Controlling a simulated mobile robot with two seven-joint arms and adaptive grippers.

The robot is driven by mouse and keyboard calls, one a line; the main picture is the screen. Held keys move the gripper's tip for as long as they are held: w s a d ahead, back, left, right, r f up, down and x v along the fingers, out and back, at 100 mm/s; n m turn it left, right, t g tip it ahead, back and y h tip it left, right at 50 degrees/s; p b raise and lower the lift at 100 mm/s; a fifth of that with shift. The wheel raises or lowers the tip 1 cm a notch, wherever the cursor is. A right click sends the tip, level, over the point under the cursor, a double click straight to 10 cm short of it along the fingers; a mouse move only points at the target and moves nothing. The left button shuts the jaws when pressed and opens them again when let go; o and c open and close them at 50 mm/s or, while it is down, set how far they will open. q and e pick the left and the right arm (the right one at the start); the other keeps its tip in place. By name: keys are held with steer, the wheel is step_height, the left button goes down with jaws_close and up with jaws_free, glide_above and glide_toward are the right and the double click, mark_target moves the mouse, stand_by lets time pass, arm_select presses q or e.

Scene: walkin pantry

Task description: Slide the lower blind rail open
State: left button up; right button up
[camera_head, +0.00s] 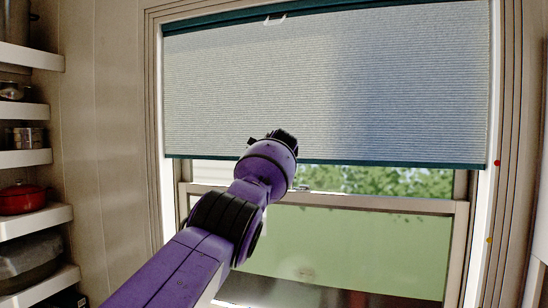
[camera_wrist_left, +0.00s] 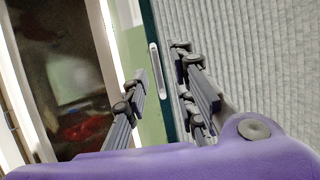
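The pale pleated blind (camera_head: 330,85) covers the upper part of the window. Its lower rail (camera_head: 400,164) is a thin dark teal strip level across the window at about half height. My left gripper (camera_head: 275,139) is in front of the blind just above this rail, and its fingers are mostly hidden by my wrist. In the left wrist view my left gripper (camera_wrist_left: 160,72) is open, with the teal rail (camera_wrist_left: 172,105) and a pale oval handle (camera_wrist_left: 157,70) showing between its fingers. I cannot tell whether the fingers touch the rail. My right gripper is not in view.
The blind's upper rail (camera_head: 350,8) runs along the top, with a small white tab (camera_head: 275,18). Below the blind is the window sash (camera_head: 380,202) with greenery outside. Shelves at the left hold a red pot (camera_head: 22,199). The space right of my arm looks clear.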

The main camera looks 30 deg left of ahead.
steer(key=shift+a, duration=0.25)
arm_select(q)
steer(key=shift+s, duration=0.15)
steer(key=v, duration=1.1)
steer(key=shift+s+d, duration=0.2)
steer(key=shift+s, duration=0.1)
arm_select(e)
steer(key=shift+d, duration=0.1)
arm_select(q)
steer(key=shift+r, duration=0.1)
